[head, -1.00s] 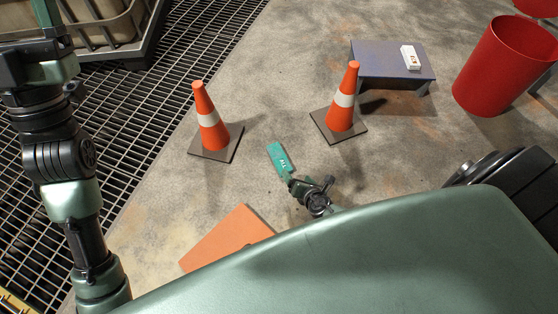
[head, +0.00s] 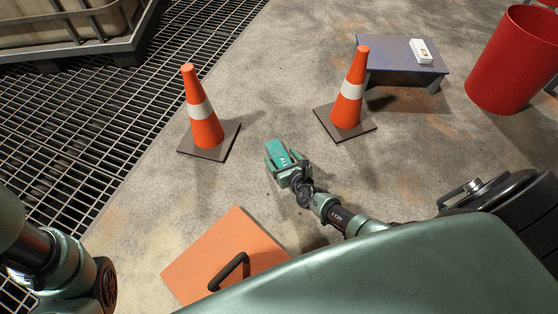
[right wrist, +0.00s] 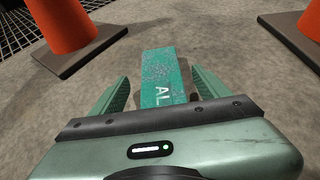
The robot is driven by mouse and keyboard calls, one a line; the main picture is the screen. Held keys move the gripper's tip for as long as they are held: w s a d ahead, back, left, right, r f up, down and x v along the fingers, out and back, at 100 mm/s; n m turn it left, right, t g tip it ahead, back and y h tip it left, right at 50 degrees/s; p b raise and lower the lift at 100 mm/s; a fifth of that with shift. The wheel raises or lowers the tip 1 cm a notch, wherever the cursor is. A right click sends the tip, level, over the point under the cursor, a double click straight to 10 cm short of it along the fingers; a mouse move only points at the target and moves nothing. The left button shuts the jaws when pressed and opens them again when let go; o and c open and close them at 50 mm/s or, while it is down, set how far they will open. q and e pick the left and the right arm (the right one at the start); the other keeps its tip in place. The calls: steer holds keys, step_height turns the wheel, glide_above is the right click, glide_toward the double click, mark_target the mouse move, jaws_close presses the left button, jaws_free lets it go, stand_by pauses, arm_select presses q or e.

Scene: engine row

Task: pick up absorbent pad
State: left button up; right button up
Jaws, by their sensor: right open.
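A teal block with white letters, which I take to be the absorbent pad (head: 279,152), lies on the concrete floor between two traffic cones. My right gripper (head: 284,158) is open, with its green fingers on either side of the pad. In the right wrist view the pad (right wrist: 162,76) lies lengthwise between the spread fingers (right wrist: 160,80), with a visible gap on each side. Its near end is hidden behind the gripper body. My left arm shows at the lower left; its gripper is out of view.
Orange cones stand left (head: 204,115) and right (head: 348,92) beyond the pad. An orange panel with a black handle (head: 222,252) lies nearer me. A low table (head: 395,65) bears a white box (head: 421,51). A red bin (head: 515,65) stands right; floor grating (head: 90,125) lies left.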

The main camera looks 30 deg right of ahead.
steer(key=shift+b+x, duration=0.35)
steer(key=shift+x, duration=0.7)
steer(key=c, duration=1.4)
steer(key=shift+c, duration=0.2)
